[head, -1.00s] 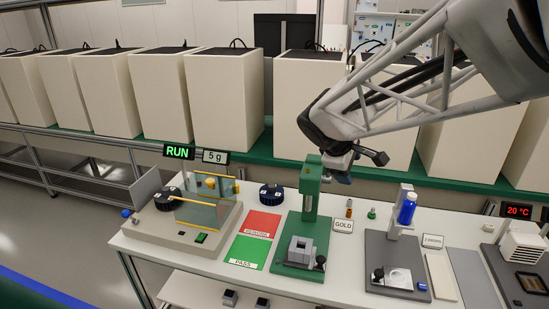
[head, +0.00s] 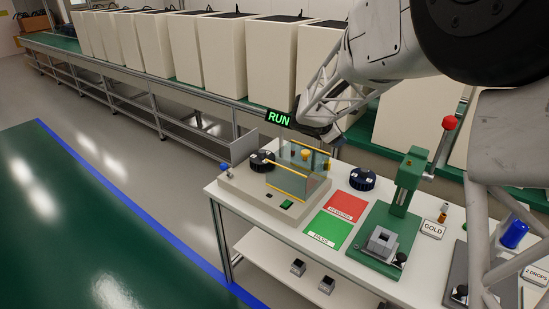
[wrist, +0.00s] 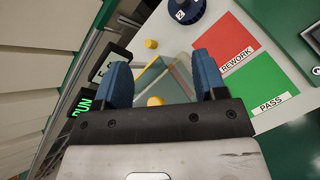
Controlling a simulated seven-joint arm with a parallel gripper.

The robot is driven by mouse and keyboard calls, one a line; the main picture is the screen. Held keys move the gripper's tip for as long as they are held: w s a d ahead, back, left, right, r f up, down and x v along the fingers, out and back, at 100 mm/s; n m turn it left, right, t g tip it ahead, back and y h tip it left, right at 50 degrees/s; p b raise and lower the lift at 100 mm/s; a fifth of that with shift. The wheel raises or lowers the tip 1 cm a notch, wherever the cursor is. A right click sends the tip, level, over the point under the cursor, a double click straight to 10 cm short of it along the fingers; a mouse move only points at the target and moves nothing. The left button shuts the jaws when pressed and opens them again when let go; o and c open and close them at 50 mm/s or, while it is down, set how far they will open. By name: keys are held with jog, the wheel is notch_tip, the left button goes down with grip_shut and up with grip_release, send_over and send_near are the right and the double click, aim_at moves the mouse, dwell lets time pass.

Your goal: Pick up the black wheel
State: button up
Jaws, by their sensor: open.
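Two dark round wheels with white marks are in the head view. A black wheel (head: 262,161) sits on the left of the beige machine base (head: 232,184), beside a clear yellow-edged guard (head: 300,170). A navy-looking wheel (head: 362,179) lies on the white table behind the red REWORK mat. It also shows, cut off by the top edge, in the wrist view (wrist: 187,10). My gripper (head: 332,136) is behind and above the guard in the head view. In the wrist view its blue fingers (wrist: 160,68) are apart and empty, over the guard. The black wheel is not seen there.
The red REWORK mat (head: 344,206) and green PASS mat (head: 327,230) lie right of the machine. A green press (head: 405,190) stands farther right, partly beside my arm. The RUN sign (head: 279,119) stands close left of my gripper. Beige cabinets line the back.

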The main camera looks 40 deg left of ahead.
jog(key=s+a+f+n+y, duration=0.1)
jog(key=a+f+n, duration=0.1)
jog(key=a, duration=0.5)
jog(key=s+a+f+n+t+y, duration=0.1)
jog(key=a+f+n, duration=0.2)
jog(key=a, duration=0.5)
jog(key=s+a+f+n+y, duration=0.1)
jog(key=a+f+n, duration=0.1)
jog(key=a+f, duration=0.2)
jog(key=shift+s+a+f+n+t, duration=0.1)
jog(key=shift+a+f+n+t, duration=0.05)
jog(key=shift+a, duration=0.7)
jog(key=shift+s+a+f+n+t, duration=0.1)
jog(key=shift+a+f+n+t, duration=0.05)
jog(key=shift+a, duration=0.65)
jog(key=s+a+f+n+y, duration=0.1)
jog(key=s+a+f+n, duration=0.15)
jog(key=a, duration=0.25)
send_near(261, 152)
jog(key=x, duration=0.2)
jog(key=shift+d+f+n+y, duration=0.1)
jog(key=shift+f+n+y, duration=0.05)
jog(key=shift+n+y, duration=0.15)
jog(key=shift+w, duration=0.2)
jog(key=shift+x, duration=1.2)
jog(key=shift+f, duration=0.1)
jog(key=shift+x, duration=2.55)
jog(key=shift+w, duration=0.1)
